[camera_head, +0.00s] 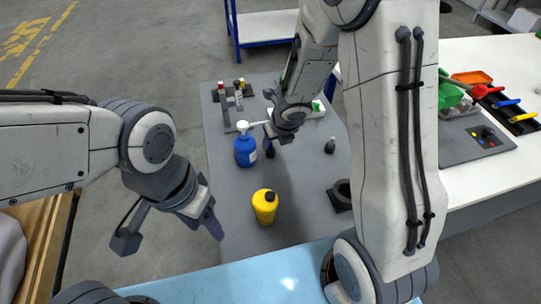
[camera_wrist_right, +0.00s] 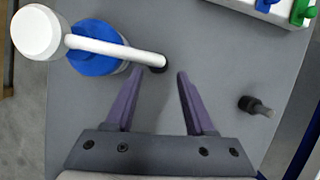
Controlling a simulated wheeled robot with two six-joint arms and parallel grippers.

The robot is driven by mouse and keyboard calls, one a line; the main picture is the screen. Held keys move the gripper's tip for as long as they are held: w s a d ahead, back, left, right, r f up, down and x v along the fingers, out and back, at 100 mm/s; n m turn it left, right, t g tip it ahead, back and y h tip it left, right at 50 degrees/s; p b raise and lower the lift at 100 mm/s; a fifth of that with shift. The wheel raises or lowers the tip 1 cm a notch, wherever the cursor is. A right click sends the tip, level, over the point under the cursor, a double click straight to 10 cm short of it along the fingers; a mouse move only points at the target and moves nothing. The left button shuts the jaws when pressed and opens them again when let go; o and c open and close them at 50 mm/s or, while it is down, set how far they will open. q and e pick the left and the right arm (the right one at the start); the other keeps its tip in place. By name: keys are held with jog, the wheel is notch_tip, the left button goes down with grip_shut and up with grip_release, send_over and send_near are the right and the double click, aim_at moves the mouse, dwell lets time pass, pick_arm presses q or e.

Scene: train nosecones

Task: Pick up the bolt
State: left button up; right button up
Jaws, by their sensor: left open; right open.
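A small dark bolt (camera_head: 330,146) stands on the grey table, right of my right gripper. In the right wrist view the bolt (camera_wrist_right: 256,106) lies to the right of the fingers and apart from them, with a dark wide end and a paler narrow end. My right gripper (camera_head: 270,150) is open over the table, close to the blue bottle. In the right wrist view its purple fingers (camera_wrist_right: 158,78) are spread with nothing gripped between them. My left gripper (camera_head: 214,226) is open and empty at the table's left edge, far from the bolt.
A blue bottle (camera_head: 245,152) with a white pump spout stands left of my right gripper; the spout reaches near its fingertips. A yellow bottle (camera_head: 265,206) and a dark block (camera_head: 340,195) stand nearer. A green-and-white part (camera_wrist_right: 300,12) is at the far side.

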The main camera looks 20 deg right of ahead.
aim_at(272, 146)
jog(key=b+x, duration=0.3)
jog(key=x, duration=0.3)
jog(key=shift+w+a+r, duration=0.1)
jog(key=shift+a, duration=0.05)
jog(key=shift+r, duration=0.1)
grip_shut()
